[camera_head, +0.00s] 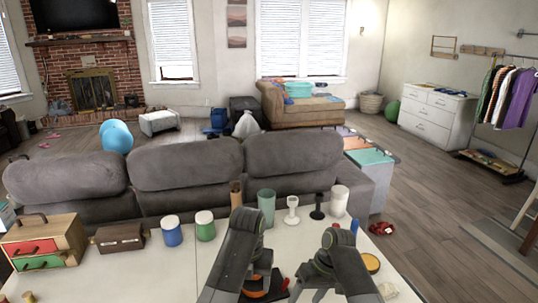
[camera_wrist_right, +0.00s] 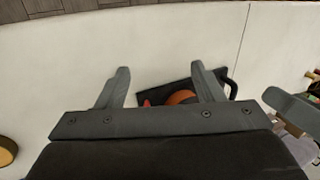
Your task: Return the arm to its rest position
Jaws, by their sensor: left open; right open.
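My left gripper (camera_head: 260,281) is low over the near part of the white table (camera_head: 150,270), beside a black tray with an orange round thing (camera_head: 257,290). It is open, and its own forearm partly hides it. My right gripper (camera_head: 308,289) is just right of it, over the table. In the right wrist view the right gripper (camera_wrist_right: 160,72) has its two fingers spread, with nothing held between them. A grey part (camera_wrist_right: 290,104), seemingly of my other gripper, shows at the right edge.
A row of cups and canisters stands along the table's far side, among them a green cup (camera_head: 266,207) and a white cup (camera_head: 339,200). A small drawer chest (camera_head: 45,245) and a brown box (camera_head: 119,238) stand at left. A yellow disc (camera_head: 371,262) lies near the right arm. A grey sofa (camera_head: 190,165) stands behind.

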